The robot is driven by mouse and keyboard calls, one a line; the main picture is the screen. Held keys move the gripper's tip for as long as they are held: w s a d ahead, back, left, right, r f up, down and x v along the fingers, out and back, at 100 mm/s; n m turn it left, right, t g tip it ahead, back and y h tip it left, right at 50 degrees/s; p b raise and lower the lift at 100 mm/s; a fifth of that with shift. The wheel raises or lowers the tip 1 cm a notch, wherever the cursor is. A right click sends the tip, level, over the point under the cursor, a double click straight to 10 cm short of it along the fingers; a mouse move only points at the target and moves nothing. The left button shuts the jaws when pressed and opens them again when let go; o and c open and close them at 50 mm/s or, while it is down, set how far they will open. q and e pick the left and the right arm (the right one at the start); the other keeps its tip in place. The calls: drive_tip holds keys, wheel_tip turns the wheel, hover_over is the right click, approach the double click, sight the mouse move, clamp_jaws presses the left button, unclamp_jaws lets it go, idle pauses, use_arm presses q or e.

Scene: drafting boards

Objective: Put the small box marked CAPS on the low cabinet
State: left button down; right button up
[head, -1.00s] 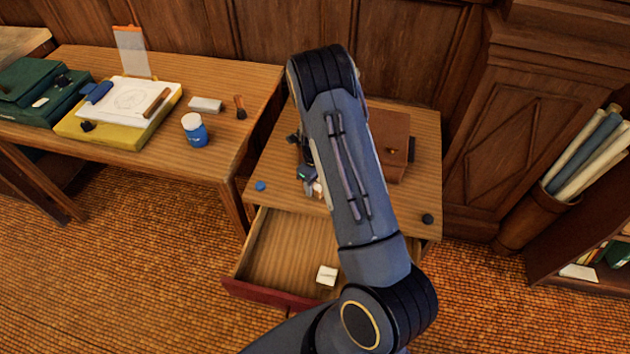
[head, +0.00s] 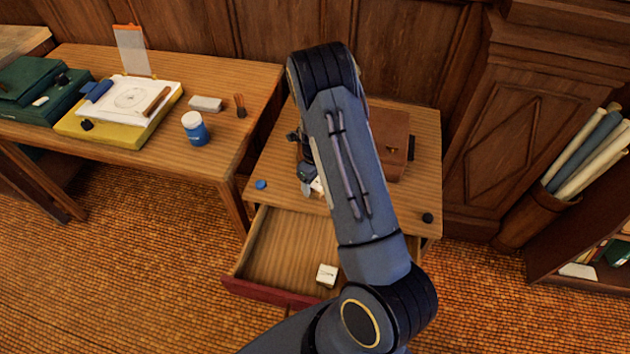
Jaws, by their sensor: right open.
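The low cabinet (head: 275,165) stands in the middle with its drawer (head: 277,245) pulled open. My right arm reaches across it from below. My right gripper (head: 310,188) is open, low over the cabinet top, and partly hidden behind my forearm. A small pale thing (head: 317,186) shows right beside its fingers, mostly covered; I cannot tell whether they touch it. A small white box (head: 327,275) lies inside the drawer near its front. Its marking is too small to read, so I cannot tell which is the CAPS box. My left gripper is out of view.
A brown leather case (head: 396,145) lies at the back right of the cabinet top. A blue bit (head: 261,185) and a dark knob (head: 427,218) sit near its front corners. The table (head: 215,85) at left holds a blue jar (head: 194,128) and drawing things.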

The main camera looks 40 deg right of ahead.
wheel_tip(320, 180, up, 11)
drive_tip(key=s+a+r+n+t+y, duration=0.2)
drive_tip(key=s+a+r+n+y, duration=0.1)
drive_tip(key=s+a+r+n, duration=0.5)
drive_tip(key=s+a+r+n+t, duration=0.1)
drive_tip(key=s+a+r+n, duration=0.3)
drive_tip(key=s+n, duration=0.3)
drive_tip(key=s+a+r+n+t, duration=0.2)
drive_tip(key=s+a+r+n, duration=0.3)
drive_tip(key=n, duration=1.1)
drive_tip(key=s+a, duration=0.1)
drive_tip(key=s, duration=0.2)
drive_tip(key=shift+s+r+t+y+b, duration=0.2)
drive_tip(key=shift+t+y+b, duration=0.1)
drive_tip(key=shift+y, duration=0.1)
drive_tip(key=shift+d, duration=0.1)
